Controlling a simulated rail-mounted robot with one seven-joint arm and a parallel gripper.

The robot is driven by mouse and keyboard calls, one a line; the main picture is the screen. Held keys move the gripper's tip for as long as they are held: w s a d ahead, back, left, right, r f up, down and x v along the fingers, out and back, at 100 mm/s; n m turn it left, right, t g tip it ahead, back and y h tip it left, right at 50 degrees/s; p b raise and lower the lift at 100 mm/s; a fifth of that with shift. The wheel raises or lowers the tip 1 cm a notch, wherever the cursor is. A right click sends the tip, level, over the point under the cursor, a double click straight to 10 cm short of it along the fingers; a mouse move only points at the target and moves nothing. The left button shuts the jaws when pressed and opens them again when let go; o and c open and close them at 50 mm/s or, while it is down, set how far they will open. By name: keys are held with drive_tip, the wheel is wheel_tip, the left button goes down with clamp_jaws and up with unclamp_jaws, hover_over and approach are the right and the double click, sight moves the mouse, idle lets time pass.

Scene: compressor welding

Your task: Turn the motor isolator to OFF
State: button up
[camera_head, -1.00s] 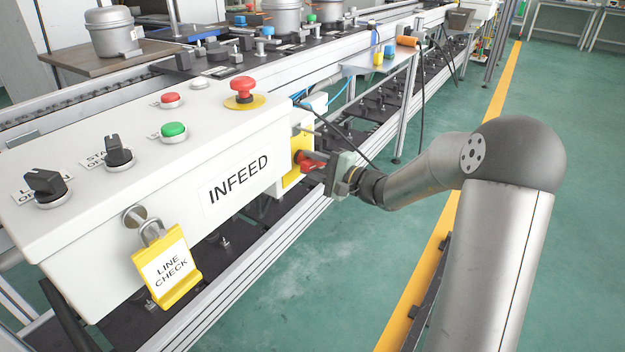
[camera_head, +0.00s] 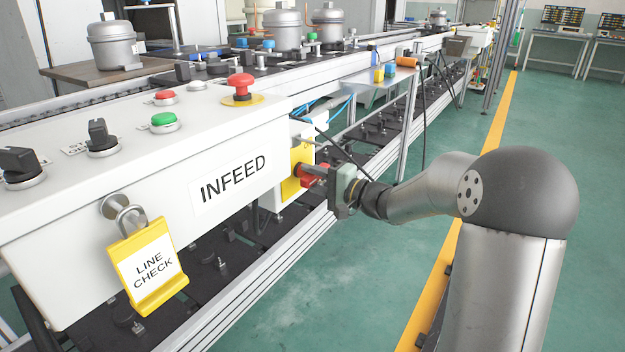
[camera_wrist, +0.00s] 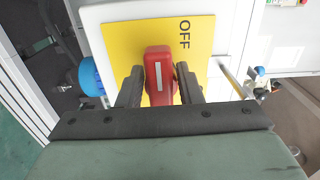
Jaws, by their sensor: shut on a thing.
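The motor isolator is a red rotary handle (camera_wrist: 159,75) on a yellow plate (camera_wrist: 118,38) fixed to a white box. In the wrist view the plate carries the word OFF at its upper right. The handle's white line runs up and down the picture, pointing to the left of the word OFF. My gripper (camera_wrist: 160,86) has one dark finger on each side of the handle and is shut on it. In the head view my gripper (camera_head: 327,180) reaches the red handle (camera_head: 313,172) beyond the right end of the INFEED box. The fingers partly hide the handle there.
The white INFEED box (camera_head: 150,185) has a red emergency button (camera_head: 241,88), a green button (camera_head: 164,122) and black selector knobs. A yellow LINE CHECK tag (camera_head: 151,268) hangs from a padlock on its front. A dark cable passes near my gripper. Open green floor lies to the right.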

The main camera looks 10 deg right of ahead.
drive_tip(key=o, duration=0.7)
drive_tip(key=shift+o, duration=0.2)
drive_tip(key=shift+d, duration=0.1)
drive_tip(key=p+v, duration=0.4)
drive_tip(key=v, duration=1.3)
drive_tip(key=shift+s+d+r, duration=0.1)
drive_tip(key=shift+s+d, duration=0.05)
